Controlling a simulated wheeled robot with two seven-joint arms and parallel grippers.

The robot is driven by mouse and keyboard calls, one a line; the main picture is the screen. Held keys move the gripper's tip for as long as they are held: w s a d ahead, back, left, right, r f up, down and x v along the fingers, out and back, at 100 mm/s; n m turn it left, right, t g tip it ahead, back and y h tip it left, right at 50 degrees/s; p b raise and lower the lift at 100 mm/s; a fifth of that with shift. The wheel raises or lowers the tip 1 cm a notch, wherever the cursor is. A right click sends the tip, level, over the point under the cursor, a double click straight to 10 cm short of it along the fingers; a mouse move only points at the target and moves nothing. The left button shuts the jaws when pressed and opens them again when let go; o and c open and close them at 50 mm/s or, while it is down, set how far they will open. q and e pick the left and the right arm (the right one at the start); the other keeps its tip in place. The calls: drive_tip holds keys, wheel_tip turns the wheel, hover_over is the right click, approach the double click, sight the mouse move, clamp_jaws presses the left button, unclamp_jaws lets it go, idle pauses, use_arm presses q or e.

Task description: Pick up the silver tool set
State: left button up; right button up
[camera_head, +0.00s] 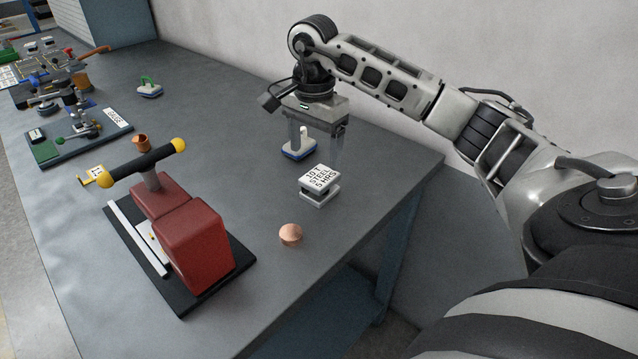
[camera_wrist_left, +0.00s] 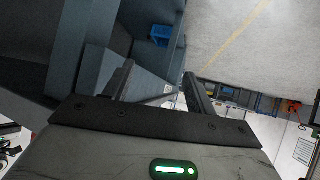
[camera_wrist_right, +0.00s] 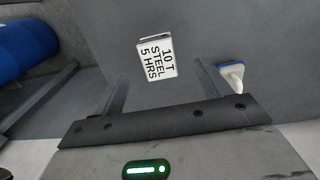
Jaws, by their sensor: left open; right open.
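A silver block set (camera_head: 319,194) with a white label reading "10 T STEEL 5 HRS" stands on the grey table near its right edge. It also shows in the right wrist view (camera_wrist_right: 157,57), ahead of the fingertips and between their lines. My right gripper (camera_head: 321,150) is open and empty, pointing down above and just behind the set. Its fingers show apart in the right wrist view (camera_wrist_right: 160,80). My left gripper (camera_wrist_left: 158,82) is open and empty, away from the table items, and is not in the head view.
A white-and-blue tool (camera_head: 298,153) stands close to the right gripper's left finger. A copper piece (camera_head: 290,234) lies in front of the set. A red device (camera_head: 195,245) with a yellow-ended handle is left.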

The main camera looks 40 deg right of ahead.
sight(320, 176)
wheel_tip(320, 176, down, 3)
drive_tip(key=shift+r, duration=0.1)
drive_tip(key=f, duration=0.2)
drive_tip(key=d+f+p, duration=0.1)
drive_tip(key=f, duration=0.1)
drive_tip(key=shift+s+f, duration=0.1)
drive_tip(key=shift+s, duration=0.1)
drive_tip(key=shift+f, duration=0.55)
drive_tip(key=c, duration=1.3)
drive_tip(key=shift+w, duration=0.1)
drive_tip(key=shift+c, duration=0.5)
drive_tip(key=shift+r, duration=0.15)
